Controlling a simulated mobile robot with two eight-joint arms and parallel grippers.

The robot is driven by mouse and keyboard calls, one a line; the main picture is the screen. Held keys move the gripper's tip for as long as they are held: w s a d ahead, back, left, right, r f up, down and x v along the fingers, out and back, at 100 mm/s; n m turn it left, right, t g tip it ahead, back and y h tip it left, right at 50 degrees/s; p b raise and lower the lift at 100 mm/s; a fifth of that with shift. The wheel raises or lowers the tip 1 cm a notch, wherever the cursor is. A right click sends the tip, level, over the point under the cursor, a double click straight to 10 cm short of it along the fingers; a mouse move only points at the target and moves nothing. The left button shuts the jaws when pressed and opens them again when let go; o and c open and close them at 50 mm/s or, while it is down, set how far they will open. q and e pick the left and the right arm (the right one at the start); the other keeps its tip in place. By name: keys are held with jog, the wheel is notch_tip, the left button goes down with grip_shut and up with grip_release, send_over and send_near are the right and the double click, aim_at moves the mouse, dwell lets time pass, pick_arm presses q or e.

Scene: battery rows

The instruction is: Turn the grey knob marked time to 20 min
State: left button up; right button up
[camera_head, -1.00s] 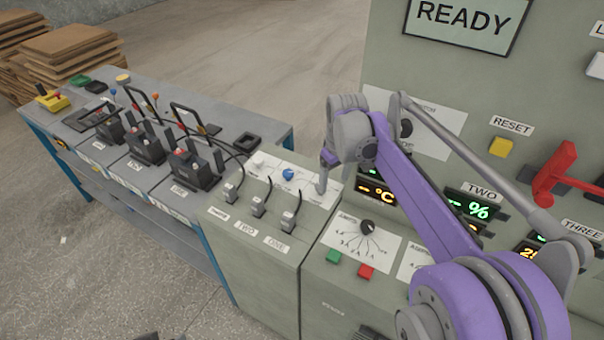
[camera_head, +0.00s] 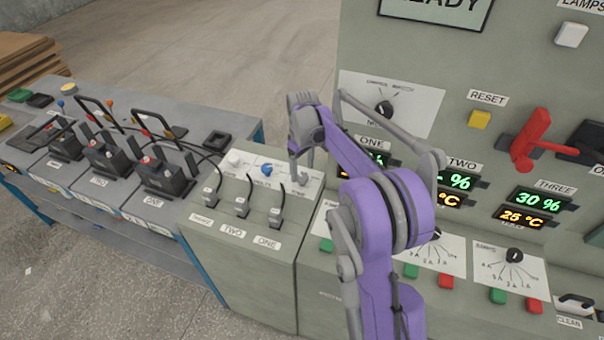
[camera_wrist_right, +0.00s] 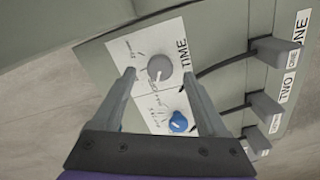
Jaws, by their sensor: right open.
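The grey knob marked TIME (camera_wrist_right: 160,68) sits on a white label plate on the cabinet top, in the right wrist view. My right gripper (camera_wrist_right: 159,74) is open, with one finger on each side of the knob in that view. I cannot tell whether the fingers touch it. In the head view my right gripper (camera_head: 300,177) is over the right end of the knob plate and hides the grey knob. A blue knob (camera_wrist_right: 179,121) is beside the grey one; it also shows in the head view (camera_head: 267,169). My left gripper is not in view.
A white knob (camera_head: 235,160) is left of the blue one. A tall panel with displays and a red handle (camera_head: 530,140) rises behind and right.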

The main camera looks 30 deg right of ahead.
aim_at(302, 180)
jog(key=shift+f, duration=1.25)
grip_shut()
